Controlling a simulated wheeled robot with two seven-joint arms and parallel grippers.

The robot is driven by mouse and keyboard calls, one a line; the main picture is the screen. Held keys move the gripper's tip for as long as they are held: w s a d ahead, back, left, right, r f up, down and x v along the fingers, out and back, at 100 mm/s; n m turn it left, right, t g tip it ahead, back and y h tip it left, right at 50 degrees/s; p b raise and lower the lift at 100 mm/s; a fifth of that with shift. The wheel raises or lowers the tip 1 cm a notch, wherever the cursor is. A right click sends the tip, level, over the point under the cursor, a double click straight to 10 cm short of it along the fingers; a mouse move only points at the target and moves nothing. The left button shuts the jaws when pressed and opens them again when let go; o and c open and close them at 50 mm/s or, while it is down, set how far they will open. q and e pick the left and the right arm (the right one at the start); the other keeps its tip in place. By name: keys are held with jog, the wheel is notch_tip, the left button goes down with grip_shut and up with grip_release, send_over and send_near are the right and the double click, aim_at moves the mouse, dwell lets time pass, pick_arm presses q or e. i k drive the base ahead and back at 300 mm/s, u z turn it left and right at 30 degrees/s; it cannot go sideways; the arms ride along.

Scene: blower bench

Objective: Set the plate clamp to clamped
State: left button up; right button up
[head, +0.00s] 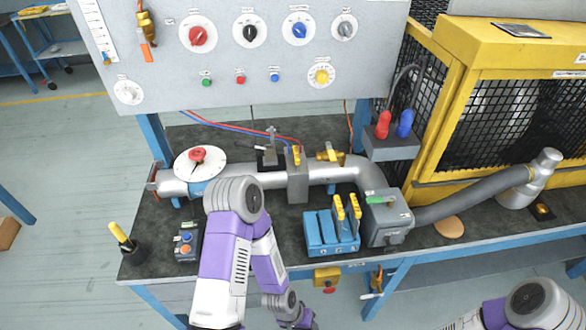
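A small metal toggle clamp (270,149), which looks like the plate clamp, stands on the bench behind the silver pipe (256,179). Its short handle points up, and a dark base shows under it. I cannot tell from this view whether it presses on anything. My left arm rises in front of the bench, bends at a grey joint before the pipe and runs back down; its gripper is not in view. Only part of my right arm shows at the bottom right corner, and its gripper is not in view. Neither arm visibly touches the clamp.
A grey block with a yellow handle (297,156) sits on the pipe right of the clamp. A round white dial with a red knob (198,155) is left of it. The control panel (270,85) overhangs behind. Blue boxes (331,232) stand front right.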

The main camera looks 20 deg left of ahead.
aim_at(237, 143)
jog(key=z, duration=1)
jog(key=k, duration=0.7)
jog(key=u, duration=1)
